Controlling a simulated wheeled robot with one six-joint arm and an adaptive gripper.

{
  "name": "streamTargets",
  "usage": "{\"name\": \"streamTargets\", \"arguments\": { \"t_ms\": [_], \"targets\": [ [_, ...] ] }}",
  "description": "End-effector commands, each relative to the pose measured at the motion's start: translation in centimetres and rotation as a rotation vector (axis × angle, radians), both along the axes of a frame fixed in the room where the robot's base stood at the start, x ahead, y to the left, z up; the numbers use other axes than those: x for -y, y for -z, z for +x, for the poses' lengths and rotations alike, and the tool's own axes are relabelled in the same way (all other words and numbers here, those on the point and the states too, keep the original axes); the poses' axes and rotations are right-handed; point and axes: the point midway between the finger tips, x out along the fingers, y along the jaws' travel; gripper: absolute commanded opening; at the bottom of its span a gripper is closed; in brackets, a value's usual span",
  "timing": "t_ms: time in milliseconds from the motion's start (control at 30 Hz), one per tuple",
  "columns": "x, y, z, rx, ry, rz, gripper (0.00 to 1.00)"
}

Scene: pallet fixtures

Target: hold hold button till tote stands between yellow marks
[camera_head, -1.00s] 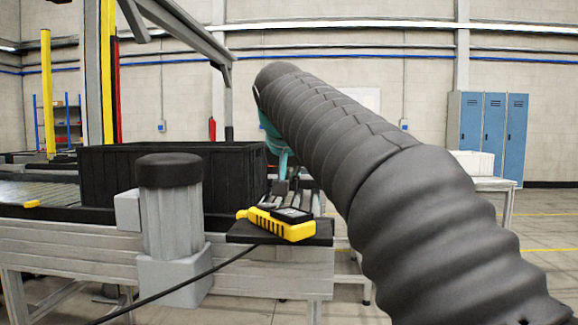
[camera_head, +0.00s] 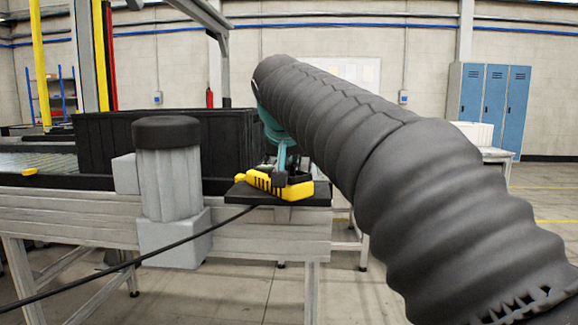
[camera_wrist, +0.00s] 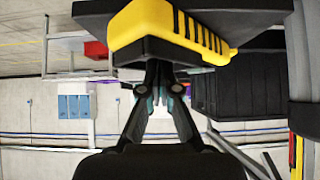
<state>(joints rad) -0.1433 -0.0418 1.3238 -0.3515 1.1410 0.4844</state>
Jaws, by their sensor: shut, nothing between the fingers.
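A black tote (camera_head: 100,135) stands on the conveyor at the left, behind the grey motor. A yellow pendant (camera_head: 262,182) lies on a black shelf (camera_head: 240,197) at the conveyor's front edge; it also shows in the wrist view (camera_wrist: 150,20). My gripper (camera_head: 279,180) is shut and empty, its fingertips down at the pendant's dark top. In the wrist view my gripper (camera_wrist: 158,66) reaches the pendant's edge; whether it presses a button cannot be told. The hold button is hidden. One yellow mark (camera_head: 30,171) shows on the conveyor edge, left of the tote; no second one is visible.
A grey motor with a black cap (camera_head: 167,135) stands in front of the tote. A black cable (camera_head: 150,255) runs from the pendant to the lower left. A yellow post (camera_head: 40,65) and frame rise at the left. Blue lockers (camera_head: 495,108) stand at the back right.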

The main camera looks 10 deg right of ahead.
Motion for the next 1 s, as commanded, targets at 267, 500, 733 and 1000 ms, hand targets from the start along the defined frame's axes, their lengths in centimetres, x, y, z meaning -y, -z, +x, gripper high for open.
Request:
{"name": "streamTargets", "arguments": {
  "t_ms": [267, 500, 733, 1000],
  "targets": [
    [0.0, 1.7, 0.1, -0.025, 0.002, 0.000, 0.00],
    [0.0, 1.1, 0.1, -0.027, 0.003, 0.001, 0.00],
    [0.1, -2.4, 0.0, -0.006, 0.004, 0.001, 0.00],
    [-1.0, -7.1, -3.4, 0.008, 0.000, 0.002, 0.00]
  ]
}}
